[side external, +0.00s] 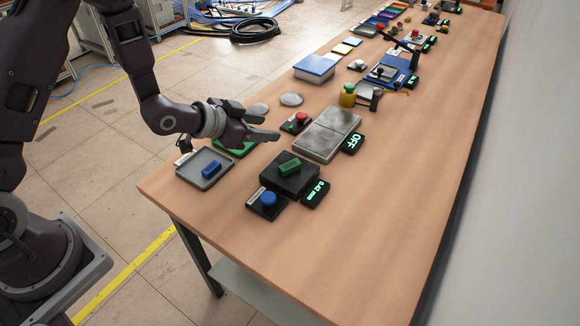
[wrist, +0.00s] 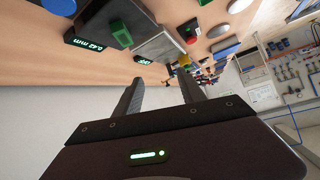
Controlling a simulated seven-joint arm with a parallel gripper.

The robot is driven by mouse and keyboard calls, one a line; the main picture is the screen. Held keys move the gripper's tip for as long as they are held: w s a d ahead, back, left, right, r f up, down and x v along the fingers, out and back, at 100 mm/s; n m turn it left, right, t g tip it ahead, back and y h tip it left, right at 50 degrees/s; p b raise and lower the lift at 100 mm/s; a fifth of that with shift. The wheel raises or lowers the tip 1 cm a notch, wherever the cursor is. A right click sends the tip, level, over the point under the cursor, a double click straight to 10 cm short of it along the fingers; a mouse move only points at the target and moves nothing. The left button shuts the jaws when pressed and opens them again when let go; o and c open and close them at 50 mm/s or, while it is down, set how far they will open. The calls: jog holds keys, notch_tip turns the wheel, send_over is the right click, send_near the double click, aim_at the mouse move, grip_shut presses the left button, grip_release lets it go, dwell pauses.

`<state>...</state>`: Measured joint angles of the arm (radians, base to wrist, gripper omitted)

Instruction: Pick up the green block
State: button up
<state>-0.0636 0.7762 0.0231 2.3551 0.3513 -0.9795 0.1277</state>
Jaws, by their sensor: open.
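The green block (side external: 290,166) lies on top of a black box-shaped device (side external: 281,181) near the front of the table in the side view. In the wrist view the green block (wrist: 121,33) shows near the top left, on the black device. My gripper (side external: 265,128) is above the table, behind and to the left of the block, apart from it. In the wrist view the two fingers of my gripper (wrist: 161,85) stand apart with nothing between them.
A blue button (side external: 268,198) and a display reading 0.42 mm (side external: 315,193) flank the device. A grey tray (side external: 190,174) holds a blue block (side external: 211,170). Grey metal plates (side external: 325,133), an OFF display (side external: 352,144) and a red button (side external: 301,118) stand behind. The table's right front is clear.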

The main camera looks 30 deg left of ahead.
aim_at(296, 162)
jog(key=d+f, duration=0.1)
jog(key=f, duration=0.1)
jog(key=s+d+f+t+h, duration=0.1)
jog(key=f, duration=0.2)
jog(key=s+d+f+h, duration=0.1)
jog(key=f, duration=0.2)
jog(key=shift+f+t, duration=0.1)
jog(key=shift+t, duration=0.2)
jog(key=shift+h, duration=0.3)
jog(key=x, duration=0.6)
jog(key=shift+w+d+f, duration=0.2)
jog(key=shift+d+f, duration=0.1)
grip_shut()
